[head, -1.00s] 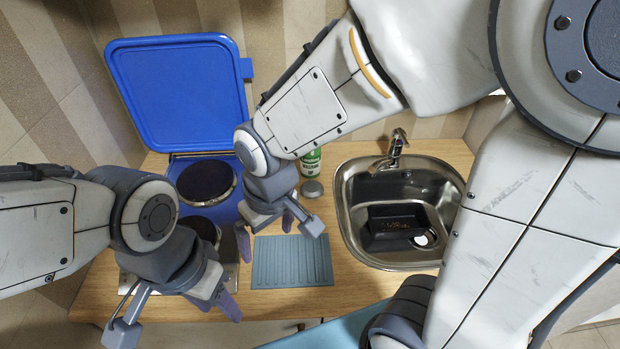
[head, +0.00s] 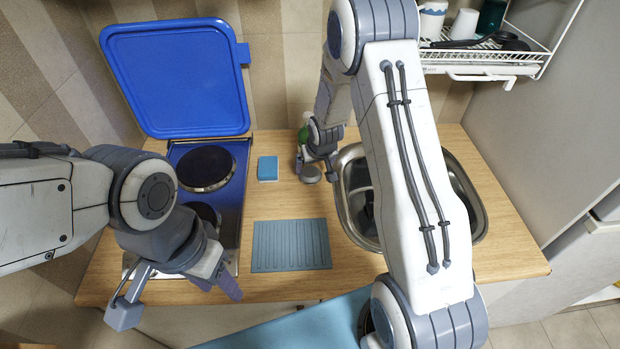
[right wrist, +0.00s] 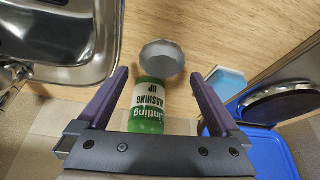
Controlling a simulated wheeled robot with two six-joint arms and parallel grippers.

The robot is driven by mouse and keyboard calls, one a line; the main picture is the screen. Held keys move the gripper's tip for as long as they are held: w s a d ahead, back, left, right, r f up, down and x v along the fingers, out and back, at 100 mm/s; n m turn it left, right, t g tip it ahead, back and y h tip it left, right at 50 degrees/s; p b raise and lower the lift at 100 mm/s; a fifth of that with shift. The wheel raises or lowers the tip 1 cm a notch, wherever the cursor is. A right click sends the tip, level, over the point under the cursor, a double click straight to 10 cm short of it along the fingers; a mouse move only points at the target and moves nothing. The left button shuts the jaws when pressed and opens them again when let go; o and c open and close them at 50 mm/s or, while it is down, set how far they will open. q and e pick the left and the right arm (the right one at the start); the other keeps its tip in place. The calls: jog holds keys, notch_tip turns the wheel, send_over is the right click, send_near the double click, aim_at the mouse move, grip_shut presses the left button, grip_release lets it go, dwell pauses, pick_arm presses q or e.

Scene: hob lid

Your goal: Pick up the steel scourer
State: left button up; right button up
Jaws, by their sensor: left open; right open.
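The steel scourer, a small grey rounded lump (head: 310,174), lies on the wooden worktop left of the sink. It also shows in the right wrist view (right wrist: 162,58), just beyond the fingertips. My right gripper (head: 320,163) is open and close to the scourer; I cannot tell whether it touches it. In the right wrist view a green washing-up bottle (right wrist: 150,108) shows between the open fingers, with the scourer beyond it. My left gripper (head: 178,302) is open and empty over the worktop's front left, near the hob.
The hob (head: 236,180) has its blue lid (head: 178,80) raised. A blue sponge (head: 268,168) and a ribbed grey-blue mat (head: 290,246) lie between hob and sink (head: 470,205). My right arm covers much of the sink. A dish rack (head: 480,57) hangs at upper right.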

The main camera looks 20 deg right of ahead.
aim_at(311, 173)
jog(key=p+x, duration=0.2)
jog(key=x, duration=0.2)
jog(key=shift+w+a+f, duration=0.1)
jog(key=shift+a+f, duration=0.05)
jog(key=shift+f, duration=0.05)
jog(key=shift+w+f, duration=0.15)
jog(key=shift+f, duration=0.25)
jog(key=c, duration=1)
